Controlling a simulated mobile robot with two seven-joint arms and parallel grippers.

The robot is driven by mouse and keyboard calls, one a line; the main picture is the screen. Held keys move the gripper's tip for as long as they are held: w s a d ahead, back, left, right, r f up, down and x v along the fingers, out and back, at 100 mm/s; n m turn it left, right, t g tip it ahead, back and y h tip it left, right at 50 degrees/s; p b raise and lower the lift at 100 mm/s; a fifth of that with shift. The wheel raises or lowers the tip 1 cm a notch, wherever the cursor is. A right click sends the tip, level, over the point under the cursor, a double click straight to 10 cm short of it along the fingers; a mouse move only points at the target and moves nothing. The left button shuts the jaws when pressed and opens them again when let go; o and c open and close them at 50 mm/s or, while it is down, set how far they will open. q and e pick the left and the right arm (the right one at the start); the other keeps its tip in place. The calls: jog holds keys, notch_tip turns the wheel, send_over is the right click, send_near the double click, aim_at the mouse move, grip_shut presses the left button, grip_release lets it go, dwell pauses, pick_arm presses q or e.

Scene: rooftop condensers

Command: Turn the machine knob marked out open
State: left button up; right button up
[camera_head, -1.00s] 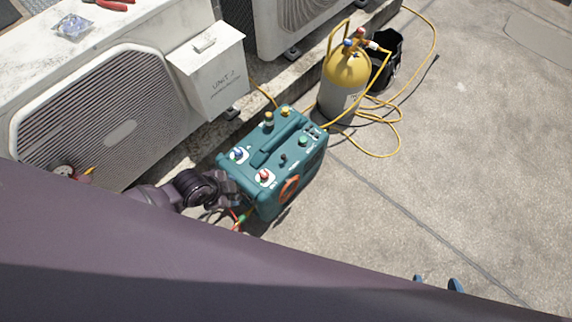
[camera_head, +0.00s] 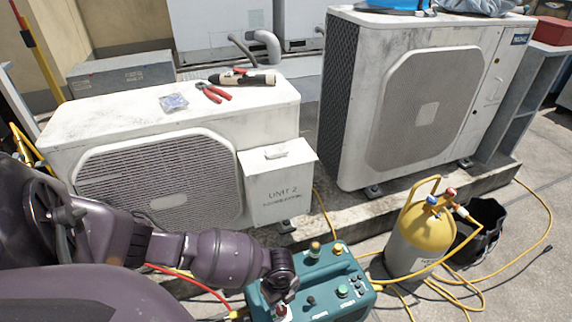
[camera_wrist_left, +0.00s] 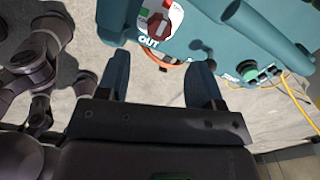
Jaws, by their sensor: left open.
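The teal machine (camera_head: 325,268) stands on the ground at the bottom of the head view, partly cut off and partly behind my left arm. In the left wrist view its top face (camera_wrist_left: 205,45) fills the upper part. The red knob (camera_wrist_left: 156,26) sits on a white label above the word OUT; its setting is hard to read. It shows small in the head view (camera_head: 281,311). My left gripper (camera_wrist_left: 158,78) is open and empty, its two fingers apart. The knob lies beyond the fingertips, not between them. My right gripper is not in view.
A green button (camera_wrist_left: 259,71) and dark knob are on the machine. The yellow cylinder (camera_head: 421,240) with hoses and a black bucket (camera_head: 482,230) stand right of it. The condenser marked UNIT 2 (camera_head: 160,180) is behind. Pliers (camera_head: 213,93) lie on top of it.

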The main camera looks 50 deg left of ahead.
aim_at(281, 309)
pick_arm(q)
jog(key=f+b, duration=0.2)
jog(key=f, duration=0.5)
jog(key=shift+s+f+b, duration=0.2)
jog(key=shift+b, duration=0.1)
jog(key=shift+w+f, duration=0.2)
jog(key=shift+f, duration=0.25)
jog(key=c, duration=0.9)
